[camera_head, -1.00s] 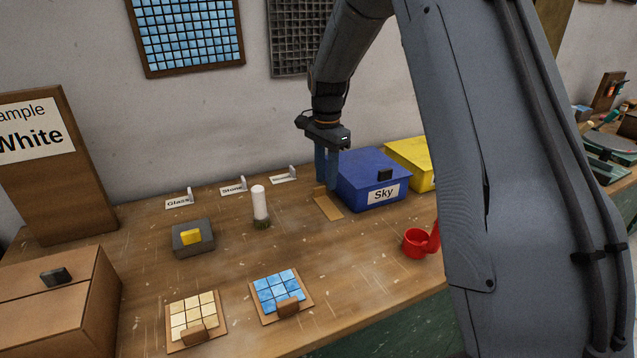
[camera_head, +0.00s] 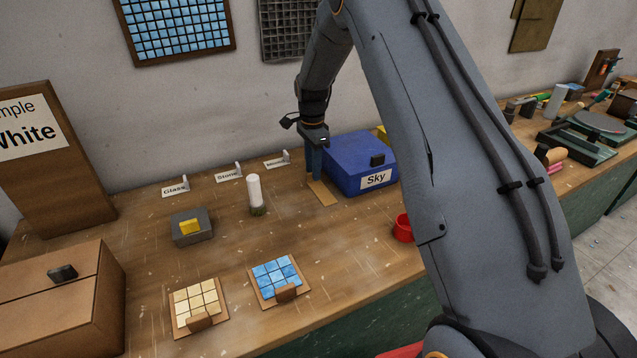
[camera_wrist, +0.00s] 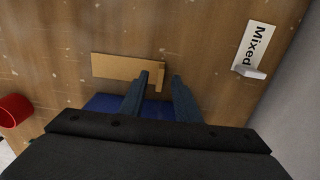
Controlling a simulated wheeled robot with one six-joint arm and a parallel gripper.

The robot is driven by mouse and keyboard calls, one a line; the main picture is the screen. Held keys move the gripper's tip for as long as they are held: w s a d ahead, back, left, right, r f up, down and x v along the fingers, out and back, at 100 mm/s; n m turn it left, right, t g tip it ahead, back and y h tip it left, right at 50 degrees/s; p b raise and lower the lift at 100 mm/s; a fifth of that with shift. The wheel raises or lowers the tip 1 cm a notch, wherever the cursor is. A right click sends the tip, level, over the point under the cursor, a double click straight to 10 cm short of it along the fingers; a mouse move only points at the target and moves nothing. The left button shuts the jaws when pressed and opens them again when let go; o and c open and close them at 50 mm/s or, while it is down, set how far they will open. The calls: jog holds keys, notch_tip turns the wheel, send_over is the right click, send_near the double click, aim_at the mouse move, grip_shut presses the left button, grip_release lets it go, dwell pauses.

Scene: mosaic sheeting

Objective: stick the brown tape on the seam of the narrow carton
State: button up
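A flat tan strip with a small upright tab (camera_head: 323,195) lies on the workbench beside the blue box; it may be the brown tape, but I cannot tell for sure. It also shows in the wrist view (camera_wrist: 122,67). My gripper (camera_head: 314,179) points down at the strip's far end. In the wrist view my gripper (camera_wrist: 161,75) has its two blue fingers apart, with the tab between them and visible gaps.
The blue Sky box (camera_head: 350,160) stands right beside my gripper. A white cylinder (camera_head: 254,190), a grey block with a yellow top (camera_head: 191,238), two tile sheets and a red cup (camera_head: 403,228) stand around. The bench centre is mostly clear.

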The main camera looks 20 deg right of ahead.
jog(key=shift+f, duration=0.2)
grip_shut()
jog(key=shift+r, duration=0.15)
